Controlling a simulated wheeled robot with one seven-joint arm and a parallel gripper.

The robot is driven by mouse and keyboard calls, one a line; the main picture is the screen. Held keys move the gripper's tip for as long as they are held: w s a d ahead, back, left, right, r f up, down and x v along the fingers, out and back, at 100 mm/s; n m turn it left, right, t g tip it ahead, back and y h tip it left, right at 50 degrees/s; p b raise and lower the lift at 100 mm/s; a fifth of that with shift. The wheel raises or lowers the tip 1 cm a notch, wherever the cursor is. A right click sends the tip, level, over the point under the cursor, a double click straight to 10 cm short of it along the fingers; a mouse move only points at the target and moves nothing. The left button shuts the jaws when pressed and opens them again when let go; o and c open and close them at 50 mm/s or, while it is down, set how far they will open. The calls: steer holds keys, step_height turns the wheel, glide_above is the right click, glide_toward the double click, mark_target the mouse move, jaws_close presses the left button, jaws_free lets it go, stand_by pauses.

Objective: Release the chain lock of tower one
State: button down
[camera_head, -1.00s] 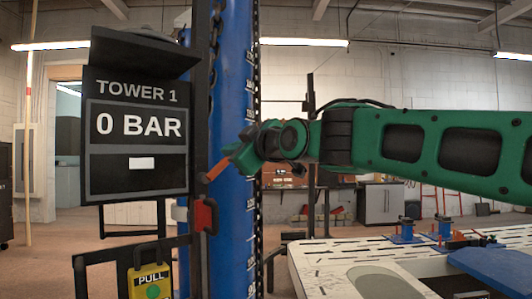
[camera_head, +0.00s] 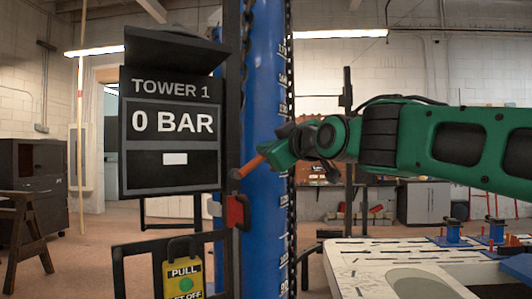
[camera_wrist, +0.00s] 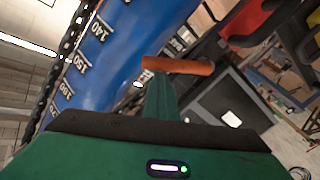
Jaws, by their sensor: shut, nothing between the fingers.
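Tower one is a tall blue column (camera_head: 264,225) with a white scale. Its black panel (camera_head: 171,152) reads "TOWER 1" and "0 BAR". A dark chain (camera_head: 291,100) runs down the column's right side. A red block (camera_head: 237,212) sits on the black post beside the column; I cannot tell whether it is the chain lock. My gripper (camera_head: 241,171), with orange tips, is shut and empty. In the head view it appears just above the red block, across the column.
A yellow "PULL" tag (camera_head: 183,278) hangs on a black frame below the panel. A pale slotted workbench (camera_head: 350,262) stands at the right. A dark cabinet (camera_head: 38,170) and a wooden trestle (camera_head: 27,235) stand at the far left. Open floor lies between.

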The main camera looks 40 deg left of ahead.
steer(key=shift+w+f, duration=0.1)
steer(key=shift+w, duration=0.15)
steer(key=s+d+r, duration=0.3)
steer(key=s+d, duration=0.3)
steer(key=d, duration=0.3)
steer(key=shift+d+r, duration=0.2)
steer(key=shift+r, duration=0.2)
stand_by(0.4)
